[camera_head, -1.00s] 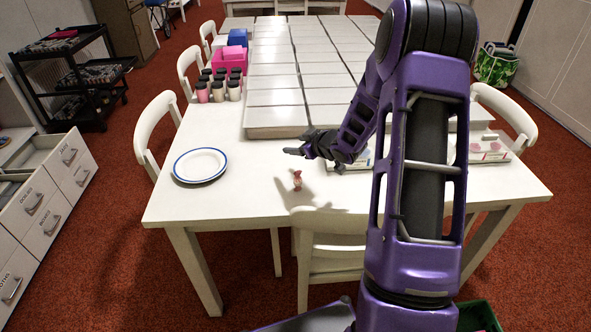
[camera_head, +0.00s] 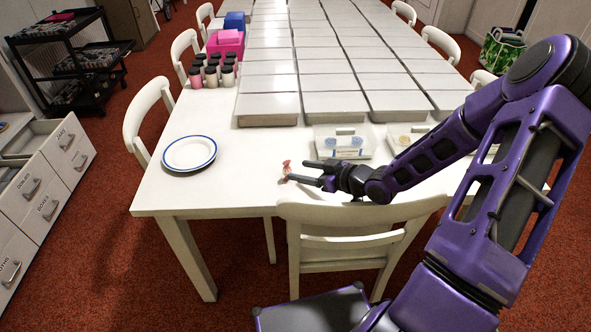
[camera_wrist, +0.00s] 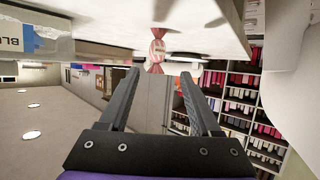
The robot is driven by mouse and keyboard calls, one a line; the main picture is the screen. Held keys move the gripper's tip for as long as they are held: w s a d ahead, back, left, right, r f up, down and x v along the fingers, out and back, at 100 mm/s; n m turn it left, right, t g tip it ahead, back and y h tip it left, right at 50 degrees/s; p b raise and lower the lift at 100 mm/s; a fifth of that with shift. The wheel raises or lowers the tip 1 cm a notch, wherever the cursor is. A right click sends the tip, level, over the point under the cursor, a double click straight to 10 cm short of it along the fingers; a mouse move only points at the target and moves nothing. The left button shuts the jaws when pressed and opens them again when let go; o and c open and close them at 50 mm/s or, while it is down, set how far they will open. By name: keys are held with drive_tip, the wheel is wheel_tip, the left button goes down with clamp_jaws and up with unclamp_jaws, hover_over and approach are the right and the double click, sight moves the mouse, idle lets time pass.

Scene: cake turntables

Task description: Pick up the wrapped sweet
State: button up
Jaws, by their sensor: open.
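The wrapped sweet (camera_head: 286,167), small and pinkish red with twisted ends, is on the white table (camera_head: 235,185) near its front edge. In the wrist view, which looks upside down, the striped sweet (camera_wrist: 157,48) is just beyond the fingertips, in line with the gap between them. My gripper (camera_head: 297,170) is open and low over the table, its fingers pointing left with their tips close to the sweet. The wrist view shows the two fingers (camera_wrist: 158,73) spread apart with nothing held. Whether a fingertip touches the sweet, I cannot tell.
A blue-rimmed white plate (camera_head: 189,153) lies to the left on the table. Clear boxes (camera_head: 342,143) stand behind my gripper. Several dark-lidded jars (camera_head: 213,72) and grey-white slabs (camera_head: 268,107) are farther back. A white chair (camera_head: 340,245) is at the front edge. Table between plate and sweet is clear.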

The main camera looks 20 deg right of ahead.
sight(290, 169)
drive_tip(key=x, duration=0.3)
drive_tip(key=b+x, duration=0.1)
drive_tip(key=x, duration=0.3)
drive_tip(key=shift+w+d+f, duration=0.1)
drive_tip(key=shift+d+f, duration=0.15)
clamp_jaws()
